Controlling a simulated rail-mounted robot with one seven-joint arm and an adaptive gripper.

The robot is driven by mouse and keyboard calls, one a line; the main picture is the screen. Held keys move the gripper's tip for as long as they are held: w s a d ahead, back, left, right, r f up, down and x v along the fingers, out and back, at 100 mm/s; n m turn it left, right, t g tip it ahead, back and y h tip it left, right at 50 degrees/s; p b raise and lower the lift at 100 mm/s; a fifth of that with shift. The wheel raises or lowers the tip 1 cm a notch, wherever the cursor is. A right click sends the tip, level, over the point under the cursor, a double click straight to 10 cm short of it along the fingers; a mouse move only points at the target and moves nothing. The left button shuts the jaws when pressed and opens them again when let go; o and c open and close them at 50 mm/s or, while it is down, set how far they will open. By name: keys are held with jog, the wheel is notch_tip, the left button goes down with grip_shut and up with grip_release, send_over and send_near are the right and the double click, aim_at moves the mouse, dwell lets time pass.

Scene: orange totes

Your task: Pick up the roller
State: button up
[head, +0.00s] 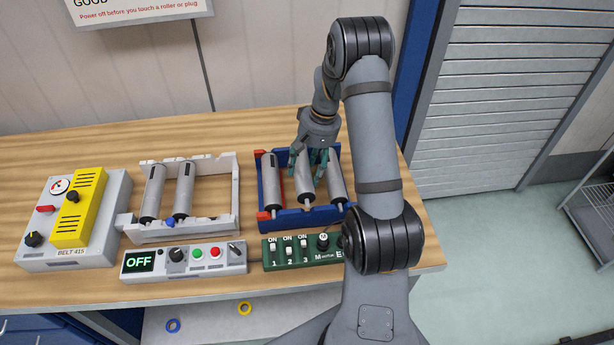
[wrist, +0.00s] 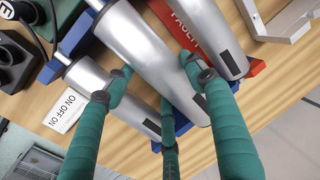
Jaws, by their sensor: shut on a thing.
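Several grey metal rollers lie in two racks. The blue rack (head: 296,222) at centre right holds a left roller (head: 270,180) and a right roller (head: 338,180). Between them is the middle roller (head: 304,183), with my gripper (head: 317,163) over its upper part. In the wrist view, my gripper's green fingers (wrist: 160,88) are shut around the middle roller (wrist: 140,45), two on one side and one on the other. It looks larger than its neighbours there, but I cannot tell whether it is clear of the rack. Its far end is partly hidden.
A white rack (head: 237,200) with two rollers stands to the left. A grey box with a yellow panel (head: 78,208) is at far left. A control box reading OFF (head: 185,262) and a green switch box (head: 300,250) line the front. A red faulty label (wrist: 165,12) borders the rack.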

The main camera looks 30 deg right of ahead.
jog(key=s+d+r+b, duration=0.1)
jog(key=s+d+r, duration=0.1)
jog(key=s+d+r+b, duration=0.1)
jog(key=s+d+r, duration=0.1)
jog(key=s, duration=0.1)
jog(key=s+d+r+b, duration=0.1)
jog(key=s+d+r, duration=0.1)
jog(key=s, duration=0.1)
jog(key=shift+d+r, duration=0.35)
jog(key=shift+r, duration=0.05)
jog(key=shift+s+d+r, duration=0.35)
jog(key=shift+s+r, duration=0.05)
jog(key=shift+s, duration=0.15)
